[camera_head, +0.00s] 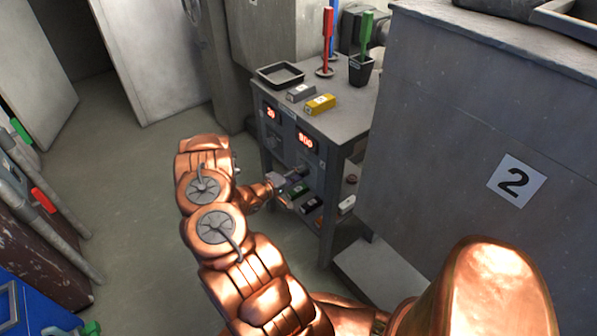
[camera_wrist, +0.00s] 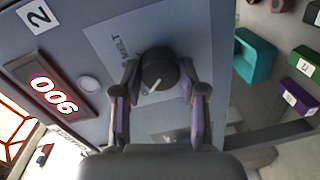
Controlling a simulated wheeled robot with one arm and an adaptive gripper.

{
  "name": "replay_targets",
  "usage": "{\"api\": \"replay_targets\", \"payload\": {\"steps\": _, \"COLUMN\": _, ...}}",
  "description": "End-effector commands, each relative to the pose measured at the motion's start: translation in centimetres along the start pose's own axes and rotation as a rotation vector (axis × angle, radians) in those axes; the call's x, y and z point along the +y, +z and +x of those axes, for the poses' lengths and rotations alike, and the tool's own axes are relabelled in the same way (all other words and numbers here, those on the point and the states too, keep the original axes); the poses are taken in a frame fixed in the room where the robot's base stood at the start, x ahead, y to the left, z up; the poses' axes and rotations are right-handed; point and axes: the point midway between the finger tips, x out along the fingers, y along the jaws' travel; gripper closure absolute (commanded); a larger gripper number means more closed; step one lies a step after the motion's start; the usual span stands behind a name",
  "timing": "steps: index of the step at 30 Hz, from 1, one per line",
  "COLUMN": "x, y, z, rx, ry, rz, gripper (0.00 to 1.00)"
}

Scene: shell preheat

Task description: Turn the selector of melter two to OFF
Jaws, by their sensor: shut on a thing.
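The selector (camera_wrist: 158,72) is a round black knob with a white pointer mark on a light plate, which bears the word MELT above left of it in the wrist view. The pointer mark slants to the lower left in that view. Other plate lettering is too blurred or covered to read. A "2" label (camera_wrist: 37,16) and a lit red display reading 900 (camera_wrist: 53,94) are on the same panel. My gripper (camera_wrist: 160,84) has one finger on each side of the knob and is shut on it. In the head view my gripper (camera_head: 290,190) is at the cabinet front, below the display (camera_head: 306,140).
A second display (camera_head: 270,113) is left on the cabinet. Grey and yellow blocks (camera_head: 320,104), a black tray (camera_head: 280,76) and a cup (camera_head: 361,71) stand on top. Coloured items lie on lower shelves.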

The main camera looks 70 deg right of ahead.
Motion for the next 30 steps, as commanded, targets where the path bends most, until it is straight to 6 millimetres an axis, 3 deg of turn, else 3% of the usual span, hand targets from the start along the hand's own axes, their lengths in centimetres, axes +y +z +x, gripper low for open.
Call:
{"api": "replay_targets", "payload": {"steps": 19, "x": 0.00, "y": -0.25, "z": -0.10, "rx": 0.002, "ry": -0.001, "rz": -0.053, "gripper": 0.93}}
{"api": "replay_targets", "payload": {"steps": 20, "x": 0.00, "y": -0.25, "z": -0.10, "rx": 0.002, "ry": -0.001, "rz": -0.052, "gripper": 0.58}}
{"api": "replay_targets", "payload": {"steps": 27, "x": 0.00, "y": -0.12, "z": -0.02, "rx": -0.002, "ry": -0.001, "rz": -0.052, "gripper": 0.33}}
{"api": "replay_targets", "payload": {"steps": 30, "x": 0.00, "y": -0.07, "z": 0.01, "rx": -0.003, "ry": -0.001, "rz": -0.052, "gripper": 0.33}}
